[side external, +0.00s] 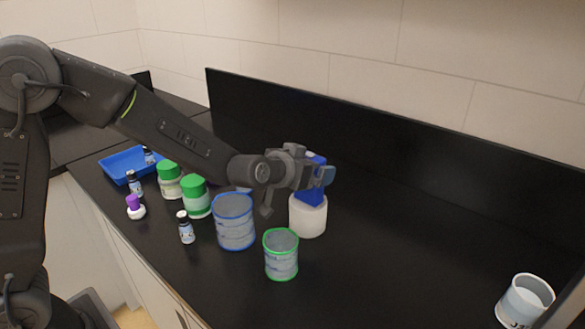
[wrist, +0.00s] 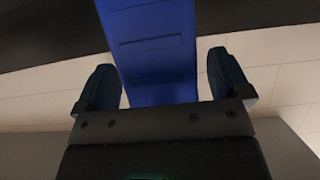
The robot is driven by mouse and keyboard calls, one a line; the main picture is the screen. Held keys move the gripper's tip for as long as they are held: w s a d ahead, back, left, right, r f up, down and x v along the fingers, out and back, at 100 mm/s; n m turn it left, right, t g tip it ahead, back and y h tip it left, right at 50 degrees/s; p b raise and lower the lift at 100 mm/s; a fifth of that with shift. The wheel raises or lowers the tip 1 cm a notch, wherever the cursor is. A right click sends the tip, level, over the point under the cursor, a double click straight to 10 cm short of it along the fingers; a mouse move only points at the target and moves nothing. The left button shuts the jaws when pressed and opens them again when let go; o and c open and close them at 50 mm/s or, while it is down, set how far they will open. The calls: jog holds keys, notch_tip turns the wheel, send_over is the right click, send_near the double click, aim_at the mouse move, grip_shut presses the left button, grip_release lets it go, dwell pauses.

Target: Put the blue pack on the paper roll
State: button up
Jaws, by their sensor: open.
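The blue pack (side external: 313,196) stands upright on top of the white paper roll (side external: 307,219) in the side view, with its base on the roll's top face. My gripper (side external: 320,177) is at the upper part of the pack and hides some of it. In the wrist view the blue pack (wrist: 155,45) lies between my two fingers, with a gap showing on each side. My gripper is open and does not grip the pack.
A blue-rimmed can (side external: 235,224) and a green-rimmed can (side external: 281,257) stand close left and in front of the roll. Green-capped jars (side external: 196,200), small bottles and a blue tray (side external: 118,168) are further left. A white cup (side external: 524,303) stands far right. The counter between is clear.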

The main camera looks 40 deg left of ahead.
jog(key=s+a+r+m+g+h, duration=0.1)
jog(key=s+r+g, duration=0.15)
jog(key=s, duration=0.75)
jog(key=s+r+g+h, duration=0.1)
jog(key=s+r, duration=0.3)
jog(key=s, duration=0.5)
jog(key=s+a+f+n+g+y, duration=0.1)
jog(key=s+a+g, duration=0.3)
jog(key=s, duration=0.9)
jog(key=shift+a+f+y, duration=0.2)
jog(key=shift+a+y, duration=0.3)
jog(key=shift+a, duration=0.6)
